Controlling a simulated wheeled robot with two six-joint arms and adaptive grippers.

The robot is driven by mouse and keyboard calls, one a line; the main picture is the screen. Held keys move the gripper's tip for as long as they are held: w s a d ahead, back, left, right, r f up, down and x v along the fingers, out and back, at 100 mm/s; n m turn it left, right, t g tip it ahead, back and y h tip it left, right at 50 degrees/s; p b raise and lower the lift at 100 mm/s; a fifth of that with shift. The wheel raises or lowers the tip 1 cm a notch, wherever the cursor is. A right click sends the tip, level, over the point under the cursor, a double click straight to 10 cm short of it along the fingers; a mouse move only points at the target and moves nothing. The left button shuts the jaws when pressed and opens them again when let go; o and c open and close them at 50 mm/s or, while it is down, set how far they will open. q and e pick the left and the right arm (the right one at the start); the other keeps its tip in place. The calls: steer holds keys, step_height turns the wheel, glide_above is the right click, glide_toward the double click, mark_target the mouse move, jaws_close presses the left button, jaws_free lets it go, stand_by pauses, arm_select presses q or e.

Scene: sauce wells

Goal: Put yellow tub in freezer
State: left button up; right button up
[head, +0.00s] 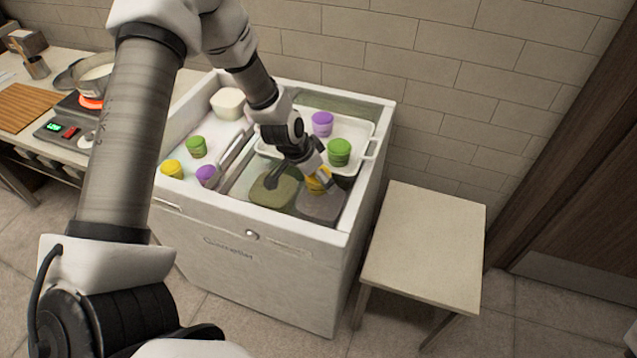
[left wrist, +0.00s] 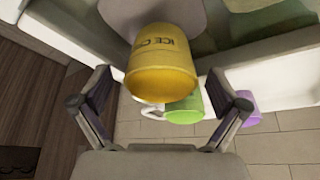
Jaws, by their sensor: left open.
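The open chest freezer (head: 290,290) stands against the wall. My left gripper (head: 302,182) reaches down inside its right part with its fingers apart. A yellow tub (head: 319,181) is at the fingers, partly hidden by them. In the left wrist view the yellow tub (left wrist: 162,62), with lettering on its side, shows between and beyond the two open fingers (left wrist: 160,110); no finger visibly touches it. The tub is over or on a grey block (head: 322,207); contact is unclear. Another yellow tub (head: 172,169) is at the freezer's left end. My right gripper is out of view.
A white tray (head: 371,149) in the freezer has a purple tub (head: 322,123) and a green tub (head: 339,152). Green (head: 196,147), purple (head: 206,175) and white (head: 228,103) tubs are on the left. A bare small table (head: 425,245) stands at right.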

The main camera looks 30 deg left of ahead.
arm_select(q)
steer(key=shift+s+r, duration=0.15)
steer(key=c, duration=1.4)
